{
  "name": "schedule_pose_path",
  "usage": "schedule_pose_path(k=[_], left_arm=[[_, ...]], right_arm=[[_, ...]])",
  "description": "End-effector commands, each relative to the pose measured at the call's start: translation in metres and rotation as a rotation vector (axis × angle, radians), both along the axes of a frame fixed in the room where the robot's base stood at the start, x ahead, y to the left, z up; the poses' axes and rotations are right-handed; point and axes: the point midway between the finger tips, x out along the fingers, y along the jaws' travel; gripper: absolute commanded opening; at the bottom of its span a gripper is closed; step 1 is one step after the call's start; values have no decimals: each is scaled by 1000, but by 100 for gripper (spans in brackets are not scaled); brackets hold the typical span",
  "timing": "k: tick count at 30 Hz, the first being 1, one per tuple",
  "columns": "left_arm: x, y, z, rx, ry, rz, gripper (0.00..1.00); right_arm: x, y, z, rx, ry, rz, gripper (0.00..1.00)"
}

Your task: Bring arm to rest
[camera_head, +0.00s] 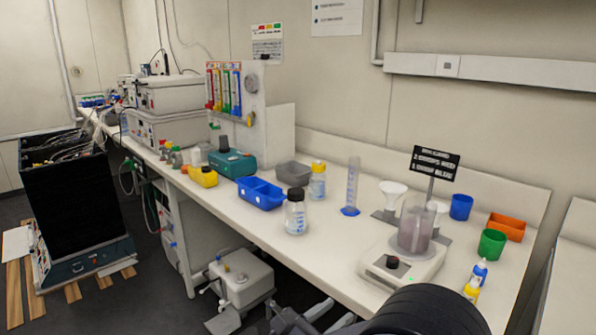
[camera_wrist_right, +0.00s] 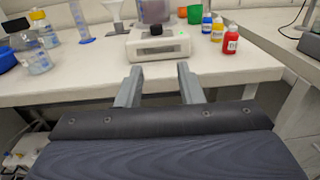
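My right gripper (camera_head: 338,309) shows at the bottom of the head view, low in front of the bench edge. In the right wrist view, its two grey fingers (camera_wrist_right: 160,68) stand well apart with nothing between them. They point toward the bench front, below the white stirrer (camera_wrist_right: 158,43). Whether the fingertips are clear of the bench edge is hard to tell. A dark rounded part of my own arm covers the bottom right of the head view. My left gripper is not in view.
The white bench (camera_head: 325,265) carries the stirrer with a beaker (camera_head: 415,225), a capped bottle (camera_head: 296,212), a cylinder (camera_head: 351,190), a blue tray (camera_head: 260,193) and cups. Dropper bottles, including a red one (camera_wrist_right: 231,40), stand near the right end. A white device (camera_head: 240,277) sits below the bench.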

Motion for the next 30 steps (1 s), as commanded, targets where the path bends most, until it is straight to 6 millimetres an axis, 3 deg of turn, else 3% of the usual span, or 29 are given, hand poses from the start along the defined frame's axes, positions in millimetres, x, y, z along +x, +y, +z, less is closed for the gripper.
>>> schedule_pose_path(k=[11, 17, 20, 24, 27, 30], left_arm=[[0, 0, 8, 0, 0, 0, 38], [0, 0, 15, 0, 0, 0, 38], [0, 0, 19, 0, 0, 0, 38], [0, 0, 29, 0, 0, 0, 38], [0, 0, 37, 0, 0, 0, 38], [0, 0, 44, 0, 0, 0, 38]], right_arm=[[-13, -67, -1, 242, 54, -176, 34], [-40, -119, -7, 492, 77, -354, 34], [-62, -146, -12, 664, 75, -477, 34], [-111, -180, -20, 1005, 25, -724, 34], [-151, -188, -25, 1302, -63, -936, 34], [-183, -183, -22, 1596, -191, -1139, 34]])
